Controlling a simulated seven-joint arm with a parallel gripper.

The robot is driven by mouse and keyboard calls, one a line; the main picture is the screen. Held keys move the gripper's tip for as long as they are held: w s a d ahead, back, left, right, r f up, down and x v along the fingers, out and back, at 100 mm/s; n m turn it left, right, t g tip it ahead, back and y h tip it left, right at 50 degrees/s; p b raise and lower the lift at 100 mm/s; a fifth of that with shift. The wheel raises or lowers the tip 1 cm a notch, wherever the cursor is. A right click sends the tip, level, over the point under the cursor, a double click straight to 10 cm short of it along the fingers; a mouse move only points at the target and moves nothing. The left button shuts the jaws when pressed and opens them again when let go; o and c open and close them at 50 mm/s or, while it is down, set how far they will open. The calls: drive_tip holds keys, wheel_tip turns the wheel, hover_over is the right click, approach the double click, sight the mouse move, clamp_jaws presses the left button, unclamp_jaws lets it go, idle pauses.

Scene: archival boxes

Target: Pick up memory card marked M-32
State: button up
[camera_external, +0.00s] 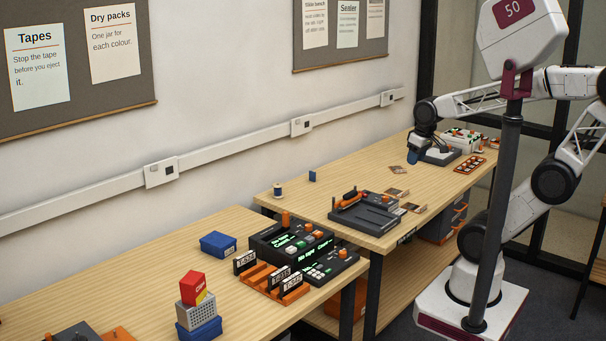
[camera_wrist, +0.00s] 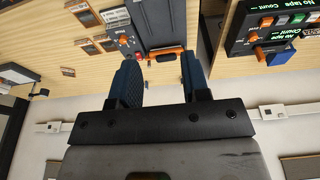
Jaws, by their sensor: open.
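I cannot read M-32 on anything. Several small framed cards lie on the far table; in the external view one (camera_external: 397,194) is beside the dark grey device and another (camera_external: 411,207) is nearer the front edge. In the wrist view small cards (camera_wrist: 90,46) lie at the upper left, too small to read. My gripper (camera_external: 412,156) is over the far end of the table in the external view, beside a grey device (camera_external: 440,157). In the wrist view my gripper (camera_wrist: 160,62) has its dark blue fingers spread with nothing held between them.
A dark grey device (camera_external: 370,217) with orange parts stands mid-table. An orange tray (camera_external: 469,164) lies near the far front edge. A blue box (camera_external: 218,244) and black tape units (camera_external: 290,241) stand on the near table. The rear strip of the far table is mostly clear.

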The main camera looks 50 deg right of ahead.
drive_tip(key=w+d+f+n+t+h, duration=0.1)
drive_tip(key=w+d+f+n+t, duration=0.15)
drive_tip(key=w+n, duration=0.65)
drive_tip(key=w+d+f+n+t, duration=0.15)
drive_tip(key=w+d, duration=0.25)
drive_tip(key=w, duration=1.1)
drive_tip(key=w+d+f+n+t+h, duration=0.15)
drive_tip(key=w+d+n, duration=0.25)
drive_tip(key=w+n, duration=0.55)
drive_tip(key=w+d+f+n+t, duration=0.1)
drive_tip(key=w+d+f+n, duration=0.15)
drive_tip(key=w, duration=0.25)
drive_tip(key=w+d+f+n+t+y, duration=0.1)
drive_tip(key=w+f+n, duration=0.15)
drive_tip(key=w, duration=0.35)
drive_tip(key=w+d+f+n+t, duration=0.1)
drive_tip(key=w+d+f+n, duration=0.1)
drive_tip(key=w+f, duration=0.25)
drive_tip(key=n+t+y, duration=0.2)
drive_tip(key=n+t, duration=0.1)
drive_tip(key=n, duration=0.6)
approach(311, 172)
drive_tip(key=x, duration=0.3)
drive_tip(key=shift+d+g, duration=0.25)
drive_tip(key=shift+d, duration=0.05)
drive_tip(key=shift+x, duration=1.25)
drive_tip(key=shift+w+f, duration=0.1)
drive_tip(key=shift+w, duration=0.05)
drive_tip(key=shift+x, duration=2.45)
